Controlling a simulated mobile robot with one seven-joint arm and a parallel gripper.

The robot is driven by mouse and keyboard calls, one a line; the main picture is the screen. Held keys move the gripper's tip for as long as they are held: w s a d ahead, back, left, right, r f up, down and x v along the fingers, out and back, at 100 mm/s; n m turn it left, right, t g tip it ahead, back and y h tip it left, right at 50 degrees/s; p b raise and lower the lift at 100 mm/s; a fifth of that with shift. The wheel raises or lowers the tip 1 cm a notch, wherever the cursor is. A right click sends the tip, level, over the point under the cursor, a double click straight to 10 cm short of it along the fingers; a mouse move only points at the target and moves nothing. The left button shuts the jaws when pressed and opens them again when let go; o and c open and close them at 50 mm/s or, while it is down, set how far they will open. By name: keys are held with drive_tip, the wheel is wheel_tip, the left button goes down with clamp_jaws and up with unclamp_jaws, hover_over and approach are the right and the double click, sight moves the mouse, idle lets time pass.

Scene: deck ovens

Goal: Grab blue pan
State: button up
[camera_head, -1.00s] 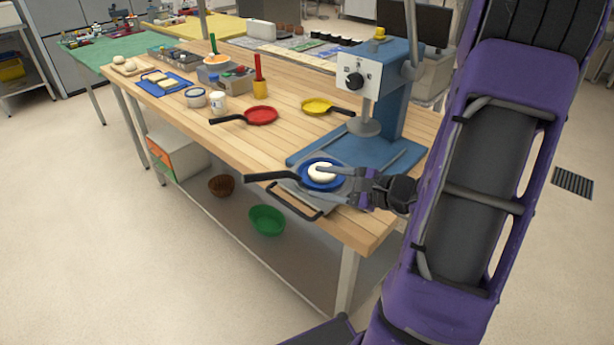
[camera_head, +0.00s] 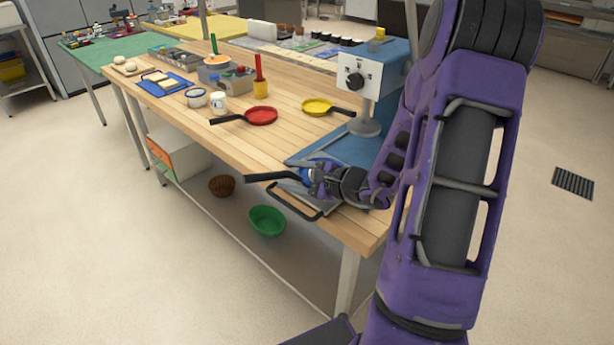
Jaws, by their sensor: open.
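The blue pan (camera_head: 322,161) sits on the tray of the blue press at the table's near right corner. Its dark handle (camera_head: 270,177) points left, past the table's front edge. My gripper (camera_head: 308,178) is open at the pan's near side, close to where the handle joins it. My gripper and wrist cover most of the pan and hide the white dough in it. I cannot tell whether the fingers touch the pan or stand on both sides of the handle.
The blue press (camera_head: 392,80) stands behind the pan. A grey tray with a dark handle (camera_head: 294,204) sits under it. A red pan (camera_head: 262,115) and a yellow pan (camera_head: 318,106) lie farther back. A green bowl (camera_head: 267,220) is on the lower shelf. The wooden tabletop (camera_head: 265,148) is clear left of the press.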

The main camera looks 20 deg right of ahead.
clamp_jaws()
idle(0.4)
